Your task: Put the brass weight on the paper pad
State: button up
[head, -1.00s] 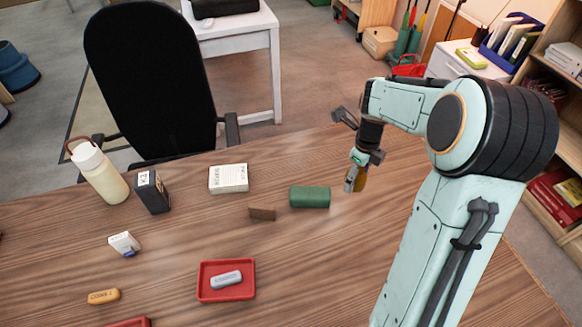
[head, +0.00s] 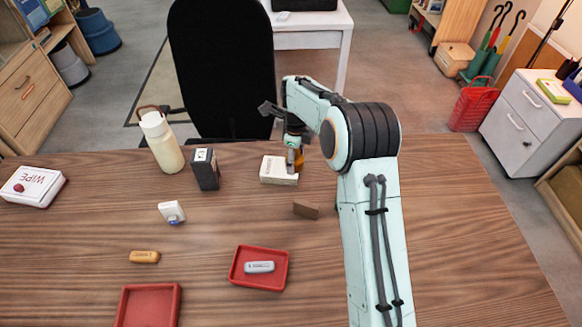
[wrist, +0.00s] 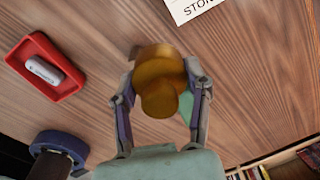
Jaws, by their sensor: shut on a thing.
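My gripper (wrist: 162,72) is shut on the brass weight (wrist: 160,84), a rounded, stepped golden piece, and holds it above the wooden table. In the head view my gripper (head: 294,161) hangs at the right edge of a white block with printed lettering (head: 276,172), which looks like the paper pad. The weight (head: 300,161) shows there only as a small golden patch beside the fingers. In the wrist view a corner of the pad (wrist: 193,8) shows at the top, apart from the weight. The height of the weight above the table is hard to judge.
A brown block (head: 306,210) lies in front of the pad. A black box (head: 205,170) and cream bottle (head: 162,142) stand to its left. A red tray (head: 284,277) holds a grey eraser (head: 260,267). A green block (wrist: 186,106) is mostly hidden. The table's right side is clear.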

jog(key=w+f, duration=0.1)
jog(key=f, duration=0.1)
jog(key=w+f, duration=0.3)
jog(key=f, duration=0.1)
jog(key=shift+w+a, duration=0.25)
jog(key=shift+w, duration=0.1)
jog(key=shift+f, duration=1.3)
jog(key=o, duration=1.2)
jog(key=shift+f, duration=0.2)
jog(key=shift+o, duration=0.2)
jog(key=shift+r, duration=0.1)
